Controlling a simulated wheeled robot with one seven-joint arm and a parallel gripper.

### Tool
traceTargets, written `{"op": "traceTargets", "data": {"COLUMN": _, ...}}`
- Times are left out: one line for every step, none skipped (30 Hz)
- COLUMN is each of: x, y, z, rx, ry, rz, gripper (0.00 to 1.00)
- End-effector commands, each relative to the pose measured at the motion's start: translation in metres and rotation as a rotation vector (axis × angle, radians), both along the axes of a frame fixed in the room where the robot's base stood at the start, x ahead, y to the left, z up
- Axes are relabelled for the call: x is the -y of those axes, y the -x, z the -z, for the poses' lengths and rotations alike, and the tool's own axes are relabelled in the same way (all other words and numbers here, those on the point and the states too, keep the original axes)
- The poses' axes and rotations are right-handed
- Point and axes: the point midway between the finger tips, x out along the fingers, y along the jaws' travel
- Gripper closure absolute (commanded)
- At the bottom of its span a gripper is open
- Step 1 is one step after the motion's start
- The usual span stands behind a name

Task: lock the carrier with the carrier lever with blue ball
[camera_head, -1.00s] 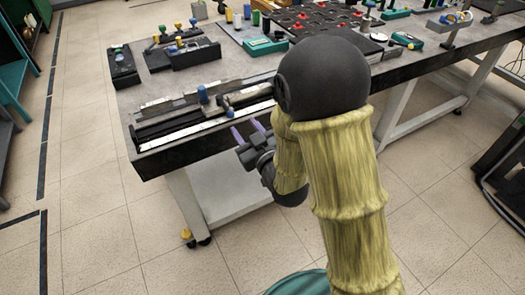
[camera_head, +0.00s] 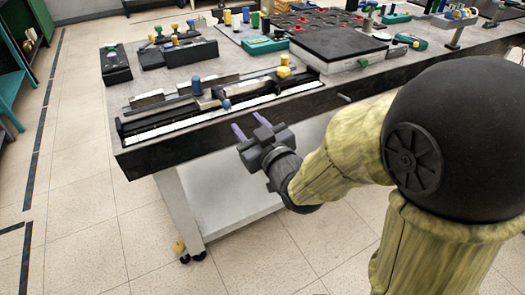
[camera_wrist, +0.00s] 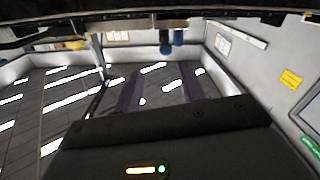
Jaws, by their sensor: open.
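The coil mapping carrier (camera_head: 209,98) sits on a long rail along the front left of the bench, with a blue knob (camera_head: 196,86) upright on it. The lever's blue ball (camera_head: 226,104) is at the carrier's front side, near the bench's front edge. My gripper (camera_head: 249,125) is open and empty, in front of the bench edge, a little right of and nearer than the blue ball. In the wrist view, its purple fingers (camera_wrist: 160,88) are apart with nothing between them.
The bench's front edge (camera_head: 200,150) lies just beyond my gripper. Yellow knobs (camera_head: 283,72) stand at the rail's right end. A dark flat plate (camera_head: 338,44) and a black block (camera_head: 115,65) are farther back. The floor to the left is clear.

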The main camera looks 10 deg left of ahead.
Motion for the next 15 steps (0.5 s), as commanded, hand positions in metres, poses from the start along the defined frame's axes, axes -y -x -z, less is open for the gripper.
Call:
{"op": "traceTargets", "data": {"x": 0.002, "y": 0.003, "z": 0.004, "rx": 0.003, "ry": -0.002, "rz": 0.000, "gripper": 0.60}}
{"op": "traceTargets", "data": {"x": 0.003, "y": 0.004, "z": 0.004, "rx": 0.004, "ry": -0.004, "rz": 0.000, "gripper": 0.60}}
{"op": "traceTargets", "data": {"x": 0.005, "y": 0.006, "z": 0.003, "rx": 0.003, "ry": -0.003, "rz": 0.000, "gripper": 0.60}}
{"op": "traceTargets", "data": {"x": 0.006, "y": 0.008, "z": 0.003, "rx": 0.004, "ry": -0.004, "rz": 0.000, "gripper": 0.60}}
{"op": "traceTargets", "data": {"x": 0.007, "y": 0.009, "z": 0.004, "rx": 0.003, "ry": -0.003, "rz": 0.000, "gripper": 0.60}}
{"op": "traceTargets", "data": {"x": 0.009, "y": 0.011, "z": 0.003, "rx": 0.003, "ry": -0.003, "rz": 0.000, "gripper": 0.60}}
{"op": "traceTargets", "data": {"x": 0.010, "y": 0.013, "z": 0.004, "rx": 0.003, "ry": -0.003, "rz": 0.001, "gripper": 0.60}}
{"op": "traceTargets", "data": {"x": 0.011, "y": 0.015, "z": 0.004, "rx": 0.003, "ry": -0.003, "rz": 0.001, "gripper": 0.60}}
{"op": "traceTargets", "data": {"x": 0.013, "y": 0.017, "z": 0.004, "rx": 0.003, "ry": -0.003, "rz": 0.001, "gripper": 0.60}}
{"op": "traceTargets", "data": {"x": 0.014, "y": 0.019, "z": 0.004, "rx": 0.003, "ry": -0.003, "rz": 0.001, "gripper": 0.60}}
{"op": "traceTargets", "data": {"x": 0.015, "y": 0.021, "z": 0.004, "rx": 0.004, "ry": -0.003, "rz": 0.002, "gripper": 0.60}}
{"op": "traceTargets", "data": {"x": 0.017, "y": 0.023, "z": 0.004, "rx": 0.004, "ry": -0.003, "rz": 0.002, "gripper": 0.60}}
{"op": "traceTargets", "data": {"x": 0.018, "y": 0.025, "z": 0.004, "rx": 0.004, "ry": -0.003, "rz": 0.002, "gripper": 0.60}}
{"op": "traceTargets", "data": {"x": 0.020, "y": 0.027, "z": 0.003, "rx": 0.004, "ry": -0.002, "rz": 0.001, "gripper": 0.60}}
{"op": "traceTargets", "data": {"x": 0.022, "y": 0.030, "z": 0.003, "rx": 0.004, "ry": -0.002, "rz": 0.000, "gripper": 0.60}}
